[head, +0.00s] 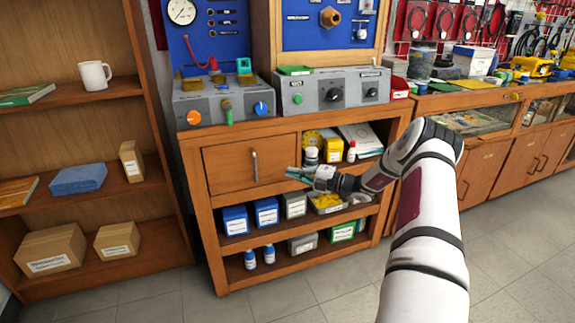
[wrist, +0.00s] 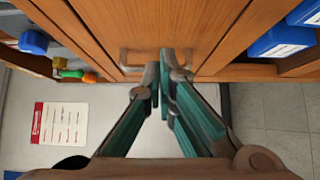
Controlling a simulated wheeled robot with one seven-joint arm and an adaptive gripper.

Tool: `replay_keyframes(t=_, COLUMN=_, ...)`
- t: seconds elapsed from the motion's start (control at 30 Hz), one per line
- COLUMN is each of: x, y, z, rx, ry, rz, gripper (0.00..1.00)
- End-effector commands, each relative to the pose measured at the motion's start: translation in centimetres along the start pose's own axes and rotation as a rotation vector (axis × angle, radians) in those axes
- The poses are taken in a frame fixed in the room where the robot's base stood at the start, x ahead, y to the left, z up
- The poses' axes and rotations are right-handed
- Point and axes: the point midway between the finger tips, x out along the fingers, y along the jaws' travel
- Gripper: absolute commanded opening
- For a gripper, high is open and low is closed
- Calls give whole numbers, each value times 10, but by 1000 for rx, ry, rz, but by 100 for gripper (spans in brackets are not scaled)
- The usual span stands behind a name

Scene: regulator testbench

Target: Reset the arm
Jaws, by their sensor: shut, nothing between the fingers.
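My arm (head: 425,205) reaches from the lower right toward the wooden bench cabinet. My gripper (head: 296,173) is in front of the cabinet, to the right of the drawer's handle (head: 255,166). In the wrist view the teal fingers of my gripper (wrist: 163,78) are together at the tips, with nothing between them. The wooden drawer front (head: 228,165) looks shut. In the wrist view a handle (wrist: 128,58) shows behind the fingertips and is partly hidden by them; I cannot tell whether they touch it.
Grey control boxes with knobs (head: 333,93) stand on the cabinet top. Blue bins (head: 236,220) and other containers fill the open shelves under my gripper. A wooden shelf unit (head: 100,195) stands at left. Tiled floor (head: 345,290) is clear in front.

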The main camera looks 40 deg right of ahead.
Motion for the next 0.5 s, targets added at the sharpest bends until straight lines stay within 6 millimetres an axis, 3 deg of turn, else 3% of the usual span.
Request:
replay_keyframes(t=0.2, x=-44, y=-1, z=-1, rx=4, ry=0, rz=-1, gripper=0)
replay_keyframes(t=0.5, x=-69, y=-2, z=-2, rx=4, ry=4, rz=0, gripper=0)
